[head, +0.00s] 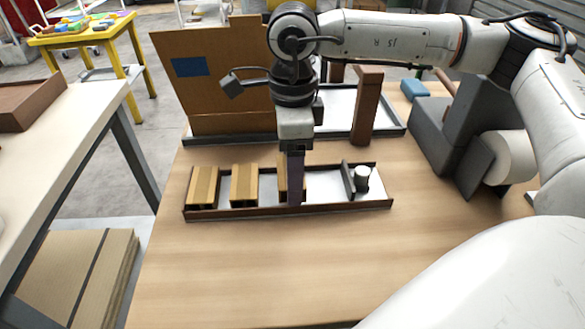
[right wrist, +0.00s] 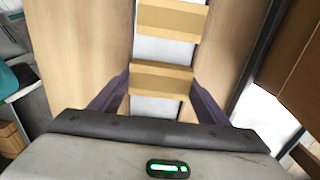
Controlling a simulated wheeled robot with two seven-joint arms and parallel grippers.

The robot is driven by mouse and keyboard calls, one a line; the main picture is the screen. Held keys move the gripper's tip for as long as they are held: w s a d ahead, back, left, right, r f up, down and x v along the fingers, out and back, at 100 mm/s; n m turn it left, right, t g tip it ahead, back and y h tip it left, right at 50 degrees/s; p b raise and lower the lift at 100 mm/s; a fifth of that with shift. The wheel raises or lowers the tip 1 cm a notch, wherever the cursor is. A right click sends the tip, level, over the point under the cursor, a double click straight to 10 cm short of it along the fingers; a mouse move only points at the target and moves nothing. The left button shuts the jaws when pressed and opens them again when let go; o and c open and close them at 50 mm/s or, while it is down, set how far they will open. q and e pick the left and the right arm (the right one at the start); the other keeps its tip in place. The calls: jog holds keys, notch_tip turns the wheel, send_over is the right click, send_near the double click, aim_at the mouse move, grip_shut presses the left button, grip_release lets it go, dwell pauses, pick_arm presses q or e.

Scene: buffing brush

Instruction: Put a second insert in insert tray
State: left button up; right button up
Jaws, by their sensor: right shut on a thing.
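The insert tray (head: 330,207) is long and low, with dark walls and a pale floor. Two tan inserts, the left one (head: 203,187) and the middle one (head: 244,185), sit side by side in its left part. My right gripper (head: 294,196) reaches down into the tray and is shut on a third insert (head: 283,180), partly hidden behind the fingers. In the right wrist view the held insert (right wrist: 160,80) lies between the two fingers, in line with another insert (right wrist: 172,20) and apart from it. My left gripper is not in view.
A dark upright plate (head: 348,180) and a white cylinder (head: 362,179) stand in the tray's right part. Behind are a larger tray (head: 385,131), a brown upright block (head: 366,105) and a cardboard panel (head: 215,85). Grey blocks (head: 445,130) stand at right. The table front is clear.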

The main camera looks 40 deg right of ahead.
jog(key=o, duration=1)
jog(key=shift+f, duration=0.2)
jog(key=shift+o, duration=0.2)
jog(key=shift+s, duration=0.1)
jog(key=shift+s+f, duration=0.1)
jog(key=shift+f, duration=0.05)
jog(key=shift+a, duration=0.1)
jog(key=shift+r+p, duration=0.5)
notch_tip(320, 180, up, 13)
jog(key=p, duration=0.1)
jog(key=shift+w+f, duration=0.15)
jog(key=shift+w, duration=0.05)
